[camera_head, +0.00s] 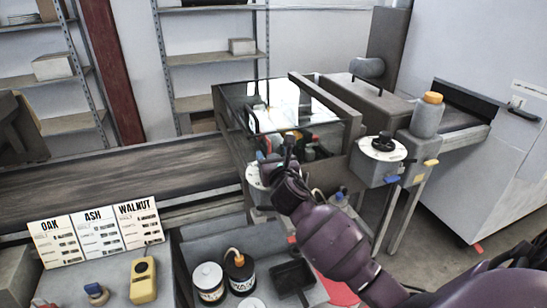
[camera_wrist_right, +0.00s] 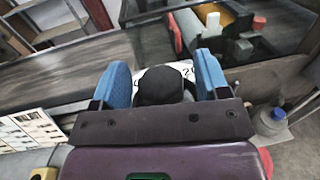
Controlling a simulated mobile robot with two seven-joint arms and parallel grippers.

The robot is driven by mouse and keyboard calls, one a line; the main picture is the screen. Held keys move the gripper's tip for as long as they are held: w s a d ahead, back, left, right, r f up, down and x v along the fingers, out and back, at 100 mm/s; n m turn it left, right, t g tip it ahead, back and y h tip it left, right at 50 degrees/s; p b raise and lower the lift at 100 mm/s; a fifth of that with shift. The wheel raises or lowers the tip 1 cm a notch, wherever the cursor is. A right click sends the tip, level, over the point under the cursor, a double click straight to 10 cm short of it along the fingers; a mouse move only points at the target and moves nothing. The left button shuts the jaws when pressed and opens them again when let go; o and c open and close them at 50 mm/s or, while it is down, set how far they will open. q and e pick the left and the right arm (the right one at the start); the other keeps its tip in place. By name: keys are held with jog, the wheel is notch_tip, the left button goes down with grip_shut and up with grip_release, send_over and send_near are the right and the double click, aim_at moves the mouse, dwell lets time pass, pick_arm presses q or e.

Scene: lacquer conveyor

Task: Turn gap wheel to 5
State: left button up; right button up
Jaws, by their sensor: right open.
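A black knob (camera_wrist_right: 162,87) on a white dial plate (camera_wrist_right: 188,70) shows in the right wrist view. The same dial plate (camera_head: 254,178) is partly hidden by my gripper in the head view. I cannot tell for certain that it is the gap wheel, and its setting is not readable. My right gripper (camera_head: 274,163) is open, its blue fingers (camera_wrist_right: 118,84) on either side of the knob, with small gaps visible. A second dial with a black knob (camera_head: 383,145) sits on a grey box to the right. My left gripper is not in view.
The conveyor belt (camera_head: 110,178) runs left of the glass-sided machine (camera_head: 255,105). Cards for oak, ash and walnut (camera_head: 97,233) stand at the front left. A yellow device (camera_head: 143,280), cans (camera_head: 208,281) and a black tray (camera_head: 293,279) are in front. A bottle (camera_head: 427,115) stands at right.

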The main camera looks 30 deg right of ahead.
jog(key=shift+c, duration=0.4)
jog(key=c, duration=0.8)
jog(key=shift+y, duration=0.3)
